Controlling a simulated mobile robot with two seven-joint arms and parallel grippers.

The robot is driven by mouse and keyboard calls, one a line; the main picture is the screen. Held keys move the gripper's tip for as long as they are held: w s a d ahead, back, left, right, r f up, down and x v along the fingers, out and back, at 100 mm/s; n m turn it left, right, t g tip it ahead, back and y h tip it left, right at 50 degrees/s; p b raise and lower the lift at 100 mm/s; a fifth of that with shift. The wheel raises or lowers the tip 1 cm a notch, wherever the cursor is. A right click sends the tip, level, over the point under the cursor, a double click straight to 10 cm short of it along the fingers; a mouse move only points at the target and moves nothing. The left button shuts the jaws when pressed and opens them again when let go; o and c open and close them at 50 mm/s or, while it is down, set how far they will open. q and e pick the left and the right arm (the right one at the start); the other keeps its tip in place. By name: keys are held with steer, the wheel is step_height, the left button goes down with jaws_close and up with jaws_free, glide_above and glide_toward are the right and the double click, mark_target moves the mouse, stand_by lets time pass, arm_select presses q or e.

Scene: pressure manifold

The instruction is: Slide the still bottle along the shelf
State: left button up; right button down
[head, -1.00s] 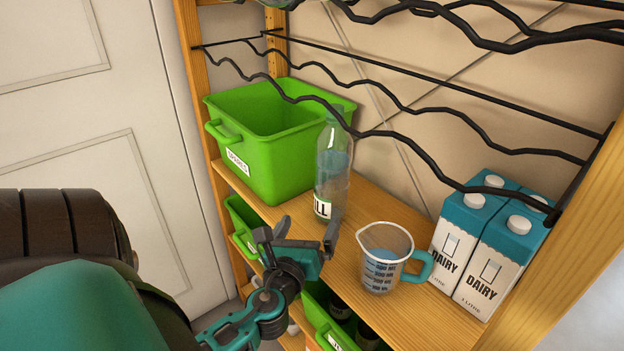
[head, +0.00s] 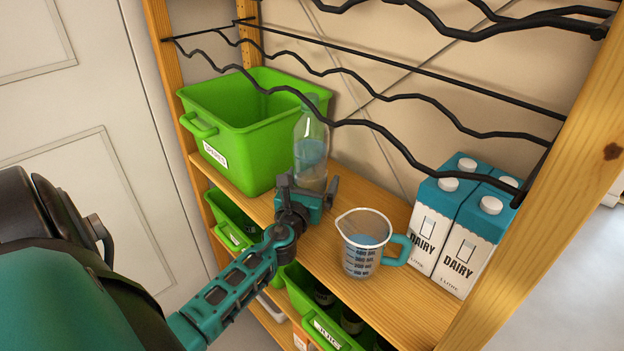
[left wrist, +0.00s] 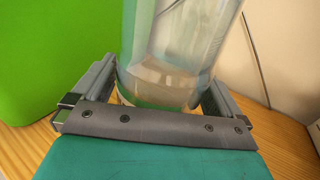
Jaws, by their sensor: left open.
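The still bottle (head: 311,150), clear with a green tint, stands upright on the wooden shelf (head: 340,203), just right of a green crate. My left gripper (head: 307,188) is at the bottle's lower part, in front of it. In the left wrist view the bottle (left wrist: 175,50) stands between the two open fingers (left wrist: 160,92), one on each side of its base. The right finger looks very near the bottle; I cannot tell whether it touches. The bottle's label is hidden behind the gripper in the head view. My right gripper is not in view.
A green crate (head: 207,127) stands left of the bottle. A measuring jug (head: 362,252) with a teal handle stands to the right, near the gripper. Black wavy wire racks (head: 365,124) hang above the shelf.

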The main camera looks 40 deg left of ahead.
arm_select(q)
steer(key=shift+w+a, duration=0.15)
steer(key=shift+w, duration=0.2)
steer(key=shift+c, duration=0.3)
steer(key=c, duration=1.4)
steer(key=shift+w+d, duration=0.25)
steer(key=shift+w, duration=0.9)
steer(key=shift+w+d, duration=0.25)
steer(key=shift+w, duration=0.85)
steer(key=o, duration=1.5)
steer(key=shift+c, duration=0.2)
